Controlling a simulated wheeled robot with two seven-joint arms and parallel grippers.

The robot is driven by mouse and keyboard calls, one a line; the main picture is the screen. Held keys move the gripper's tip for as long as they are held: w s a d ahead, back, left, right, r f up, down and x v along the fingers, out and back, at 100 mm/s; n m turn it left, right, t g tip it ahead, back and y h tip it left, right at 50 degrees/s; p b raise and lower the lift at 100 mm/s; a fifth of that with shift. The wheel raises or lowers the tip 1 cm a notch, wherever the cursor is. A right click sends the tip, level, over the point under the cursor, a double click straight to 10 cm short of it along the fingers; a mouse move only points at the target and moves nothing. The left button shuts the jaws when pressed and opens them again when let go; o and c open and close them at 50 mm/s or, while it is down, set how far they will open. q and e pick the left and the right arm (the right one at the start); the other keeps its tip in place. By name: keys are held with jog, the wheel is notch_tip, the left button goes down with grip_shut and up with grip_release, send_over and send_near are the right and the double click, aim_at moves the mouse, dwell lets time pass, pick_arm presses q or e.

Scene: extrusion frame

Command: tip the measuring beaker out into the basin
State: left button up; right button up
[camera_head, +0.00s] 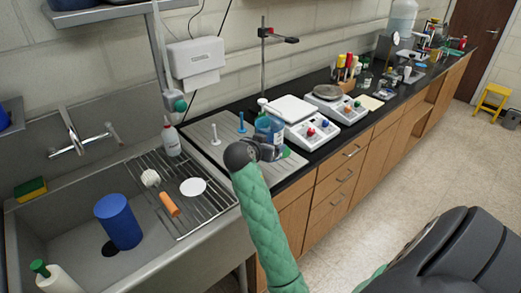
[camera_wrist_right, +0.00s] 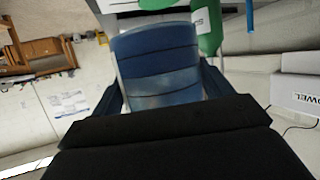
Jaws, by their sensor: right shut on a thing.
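The measuring beaker (camera_head: 268,125) is clear with blue in it. It looks upright over the right end of the grey ribbed board, but I cannot tell whether it still touches the surface. In the right wrist view the beaker (camera_wrist_right: 158,65) fills the space between the fingers. My right gripper (camera_head: 262,147) is shut on it, its two dark fingers (camera_wrist_right: 160,95) along the beaker's sides. The basin (camera_head: 75,258) is the grey sink at the left, well left of the gripper. My left gripper is not in view.
A blue cylinder (camera_head: 118,222) stands in the basin by the drain. A wire rack (camera_head: 185,218) with a brush, an orange-handled item and a white disc covers its right part. A green bottle (camera_wrist_right: 207,28) is close beside the beaker. White balances (camera_head: 293,109) stand right of it.

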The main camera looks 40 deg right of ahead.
aim_at(276, 143)
jog(key=shift+s+d+r, duration=0.35)
jog(key=shift+s, duration=0.25)
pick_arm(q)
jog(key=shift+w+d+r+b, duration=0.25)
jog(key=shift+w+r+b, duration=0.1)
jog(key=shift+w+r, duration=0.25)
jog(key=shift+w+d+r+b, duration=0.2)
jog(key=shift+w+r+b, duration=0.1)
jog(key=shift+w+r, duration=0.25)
pick_arm(e)
jog(key=shift+s+d+r, duration=0.5)
jog(key=shift+s+r, duration=0.2)
jog(key=shift+s, duration=0.2)
